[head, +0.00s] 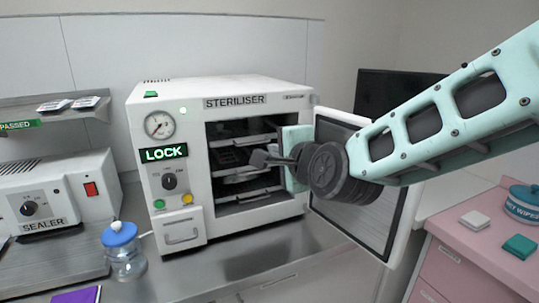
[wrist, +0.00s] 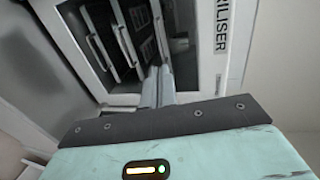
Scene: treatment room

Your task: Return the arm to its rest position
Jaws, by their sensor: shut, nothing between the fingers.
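My arm reaches in from the right in the head view. My gripper (head: 258,158) is in front of the open steriliser (head: 235,92), its fingers pointing left at the chamber mouth; I cannot tell whether they are past the opening. In the wrist view my gripper (wrist: 158,80) has its two grey fingers together with nothing between them, pointing toward the chamber and its racks (wrist: 120,38). The steriliser door (head: 398,235) stands open to the right, behind my arm, which hides part of it and part of the chamber.
A blue-lidded jar (head: 124,255) stands on the counter (head: 215,270) before the steriliser. The sealer (head: 62,195) is at left, under a shelf (head: 55,112). A pink cabinet (head: 475,262) at right carries a wipes tub (head: 524,206) and small packs. A dark monitor (head: 385,90) is behind my arm.

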